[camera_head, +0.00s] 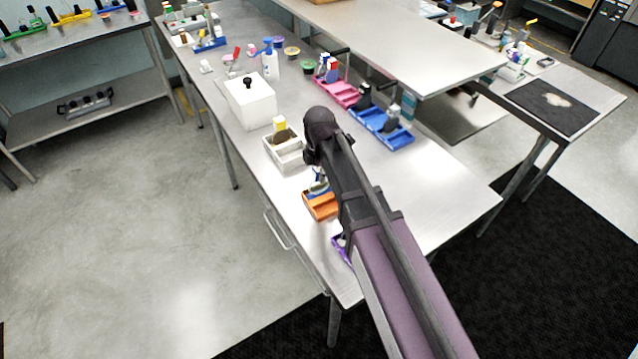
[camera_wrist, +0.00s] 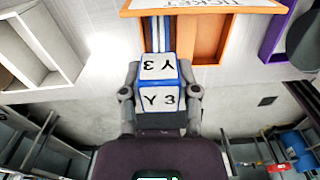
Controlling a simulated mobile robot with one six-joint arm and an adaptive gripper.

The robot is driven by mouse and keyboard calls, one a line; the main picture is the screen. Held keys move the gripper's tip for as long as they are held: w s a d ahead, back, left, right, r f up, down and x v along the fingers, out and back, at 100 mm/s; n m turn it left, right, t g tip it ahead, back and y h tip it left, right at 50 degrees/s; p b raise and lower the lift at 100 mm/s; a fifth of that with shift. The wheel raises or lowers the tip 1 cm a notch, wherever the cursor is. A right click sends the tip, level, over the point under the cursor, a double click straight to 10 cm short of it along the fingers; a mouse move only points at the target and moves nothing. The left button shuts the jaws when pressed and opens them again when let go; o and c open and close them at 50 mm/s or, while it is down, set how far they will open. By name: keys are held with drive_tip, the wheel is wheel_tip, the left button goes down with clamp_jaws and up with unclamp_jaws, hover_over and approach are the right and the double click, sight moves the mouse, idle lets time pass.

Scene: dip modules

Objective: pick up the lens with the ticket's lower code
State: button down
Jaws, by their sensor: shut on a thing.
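My gripper (camera_wrist: 160,98) is shut on a blue-and-white lens block (camera_wrist: 160,68) in the wrist view.
A white divided tray (camera_wrist: 40,45) is left of the block, a purple tray (camera_wrist: 272,35) right. In the head view, a white box (camera_head: 250,102), pink tray (camera_head: 338,92) and blue tray (camera_head: 381,130) stand further along the table. The table's right front is clear.

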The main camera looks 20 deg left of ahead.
drive_tip(key=shift+r, duration=0.2)
wheel_tip(320, 180, up, 4)
drive_tip(key=p, duration=0.4)
drive_tip(key=shift+f, duration=0.1)
drive_tip(key=s+d, duration=0.2)
drive_tip(key=s, duration=0.5)
drive_tip(key=s+d+p, duration=0.1)
drive_tip(key=s+d, duration=0.2)
drive_tip(key=s, duration=0.5)
drive_tip(key=shift+r, duration=0.4)
drive_tip(key=shift+s, duration=0.1)
